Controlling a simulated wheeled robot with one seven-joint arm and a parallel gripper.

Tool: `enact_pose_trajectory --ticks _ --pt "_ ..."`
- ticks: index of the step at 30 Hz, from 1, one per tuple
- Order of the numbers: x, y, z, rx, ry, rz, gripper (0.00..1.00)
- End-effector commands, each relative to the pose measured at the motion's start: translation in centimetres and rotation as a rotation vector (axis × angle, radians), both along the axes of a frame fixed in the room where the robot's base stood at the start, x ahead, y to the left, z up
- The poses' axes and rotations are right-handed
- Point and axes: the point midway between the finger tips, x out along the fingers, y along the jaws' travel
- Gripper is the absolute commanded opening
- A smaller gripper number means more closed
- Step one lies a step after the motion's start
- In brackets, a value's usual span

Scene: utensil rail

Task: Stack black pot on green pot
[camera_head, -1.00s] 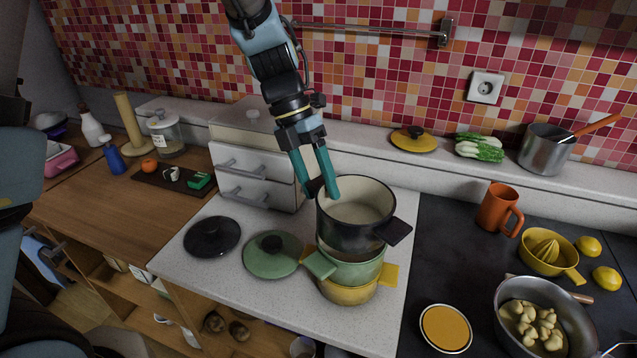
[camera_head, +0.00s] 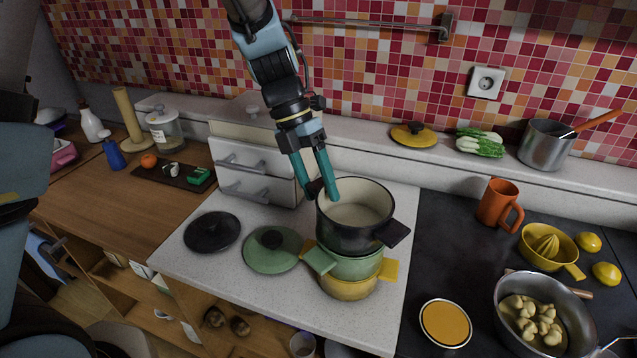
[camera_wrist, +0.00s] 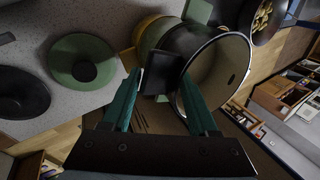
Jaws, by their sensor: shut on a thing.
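The black pot (camera_head: 345,236) has a cream inside and sits upright on top of the green pot (camera_head: 352,266), which rests on a yellow pot (camera_head: 347,288). My gripper (camera_head: 321,189) is shut on the black pot's left handle, at the rim. The wrist view shows the black handle (camera_wrist: 163,72) between my fingers (camera_wrist: 160,92), with the black pot (camera_wrist: 213,68) beside it. The black pot looks level and in line with the green pot; I cannot tell whether it fully bears on it.
A green lid (camera_head: 273,250) and a black lid (camera_head: 212,232) lie on the white counter left of the stack. A white drawer box (camera_head: 255,165) stands behind them. To the right are an orange mug (camera_head: 497,203), a yellow juicer (camera_head: 548,250) and a pan of food (camera_head: 545,315).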

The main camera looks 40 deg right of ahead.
Motion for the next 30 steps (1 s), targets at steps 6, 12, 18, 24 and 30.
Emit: enact_pose_trajectory --ticks 6,12,18,24,30 --pt "0.0 0.0 -0.4 0.0 0.001 0.0 0.0" --pt "0.0 0.0 -0.4 0.0 0.0 0.0 0.8" --pt "0.0 0.0 -0.4 0.0 0.0 0.0 0.95" --pt "0.0 0.0 -0.4 0.0 0.0 0.0 0.95" --pt "1.0 0.1 1.5 -0.003 -0.003 0.001 0.95"
